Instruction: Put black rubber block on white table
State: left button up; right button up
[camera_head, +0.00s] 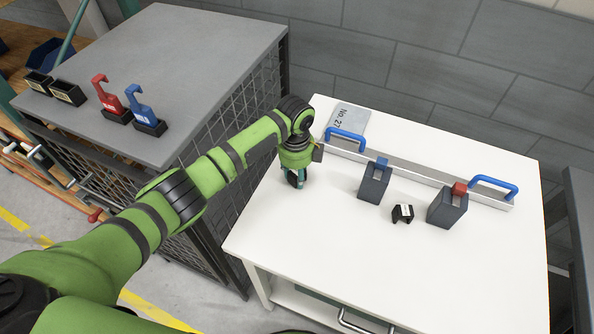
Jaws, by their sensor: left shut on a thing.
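The white table (330,262) stands at the right. My left gripper (294,183) is low over its left part, pointing down and shut on a small dark thing. The fingers hide most of this thing, so I cannot tell its shape or whether it touches the tabletop. A black notched block (402,213) lies on the table, apart from my gripper, between two grey upright holders. My right gripper is not in view.
The grey holders have a blue top (374,182) and a red top (447,205). Behind them runs a rail with blue handles (493,184). The grey cabinet (200,60) at left carries red and blue hooks (140,104) and two black boxes (68,93). The table's front is clear.

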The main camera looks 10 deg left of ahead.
aim_at(296, 173)
pick_arm(q)
jog(key=o, duration=1.1)
jog(key=shift+f, duration=0.1)
jog(key=shift+r, duration=0.45)
jog(key=r, duration=0.3)
jog(key=r+b, duration=0.1)
jog(key=r, duration=0.7)
jog(key=shift+s+r+b, duration=0.2)
jog(key=shift+s+b, duration=0.05)
jog(key=shift+b, duration=0.1)
